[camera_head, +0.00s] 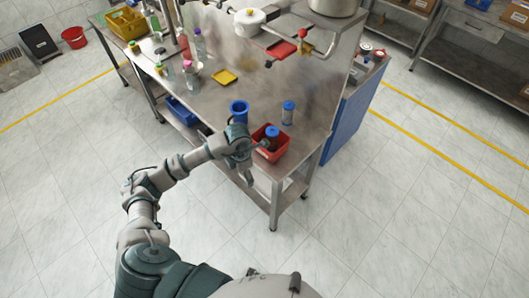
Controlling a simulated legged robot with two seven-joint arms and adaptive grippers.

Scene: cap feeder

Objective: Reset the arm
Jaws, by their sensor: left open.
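My left arm reaches in from the lower left. Its gripper (256,163) is open and seems empty, in front of the table's near edge. It appears close beside a red bin (281,150) at the table's near corner, and partly overlaps it in the view. A dark container with a blue cap (272,131) is in the bin. A blue funnel-like cup (239,110) stands behind the gripper. A clear jar with a blue cap (288,113) stands behind the bin. My right gripper is not in view.
A metal panel with a white pot (249,21) and red fixtures rises behind. The tiled floor (400,220) is clear at right.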

